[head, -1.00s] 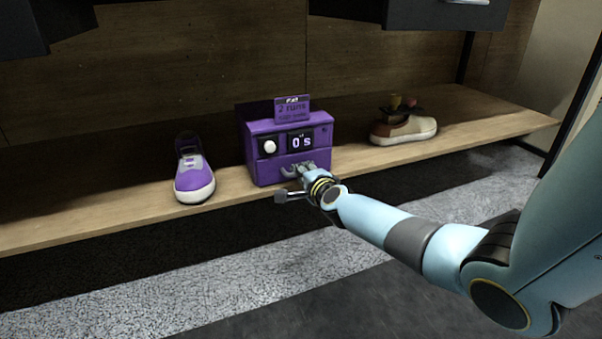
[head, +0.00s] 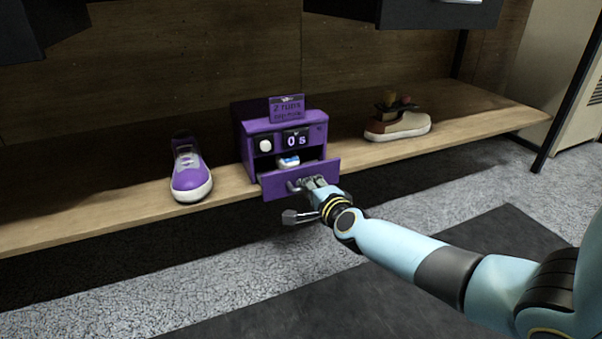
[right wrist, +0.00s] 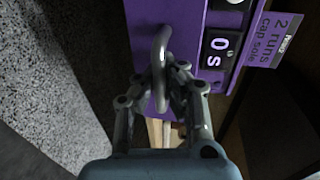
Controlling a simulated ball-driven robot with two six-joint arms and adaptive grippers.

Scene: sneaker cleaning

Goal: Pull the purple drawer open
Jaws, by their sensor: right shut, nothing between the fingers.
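The purple drawer (head: 327,173) is part of a purple box (head: 246,146) on the wooden shelf. Its front stands out from the box, so the drawer is open and its inside shows. A small white and blue item (head: 288,161) is visible inside. My right gripper (head: 308,184) is at the drawer front, by its grey handle (head: 291,187). In the right wrist view, the looped handle (right wrist: 161,50) reaches down to the closed fingers (right wrist: 165,90). The gripper is shut; whether the fingers are hooked through the loop is hard to tell. My left gripper is out of view.
The box has a white knob (head: 265,146), a "0 s" display (head: 296,140) and a "2 runs" sign (head: 287,108). A purple sneaker (head: 190,175) stands left on the shelf (head: 100,210); a beige and brown shoe (head: 398,127) stands right. The floor in front is clear.

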